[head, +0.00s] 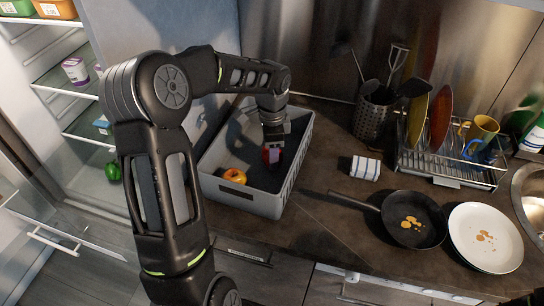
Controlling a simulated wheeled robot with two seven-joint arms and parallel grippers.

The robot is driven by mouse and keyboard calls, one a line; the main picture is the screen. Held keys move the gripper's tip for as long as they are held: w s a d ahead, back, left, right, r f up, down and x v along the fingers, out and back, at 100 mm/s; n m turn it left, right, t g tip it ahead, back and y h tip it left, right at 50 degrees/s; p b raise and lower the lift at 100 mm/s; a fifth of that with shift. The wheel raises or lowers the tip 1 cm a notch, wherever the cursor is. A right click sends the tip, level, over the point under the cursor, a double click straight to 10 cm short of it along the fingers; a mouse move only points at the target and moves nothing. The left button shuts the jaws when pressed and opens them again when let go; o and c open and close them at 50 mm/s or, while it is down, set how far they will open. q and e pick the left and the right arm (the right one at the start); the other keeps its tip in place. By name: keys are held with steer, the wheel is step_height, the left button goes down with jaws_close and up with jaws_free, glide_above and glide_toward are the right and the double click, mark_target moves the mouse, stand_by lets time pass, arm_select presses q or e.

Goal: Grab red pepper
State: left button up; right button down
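The red pepper (266,157) shows as a small red patch inside the grey crate (240,201), towards its back right. My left arm comes up from the bottom left and bends over the crate. My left gripper (272,153) points down into the crate, right at the red pepper, and covers much of it. The fingers are small and dark here, so I cannot tell whether they are closed on the pepper or only around it. My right gripper is not in view.
A red-and-yellow apple-like fruit (234,176) lies in the crate's front left. A green pepper (114,172) sits in the open fridge at left.

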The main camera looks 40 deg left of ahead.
arm_select(q)
steer(key=shift+r, duration=0.1)
step_height(320, 180, up, 9)
steer(key=shift+f+b, duration=0.1)
steer(key=shift+b, duration=0.65)
steer(key=shift+r, duration=0.55)
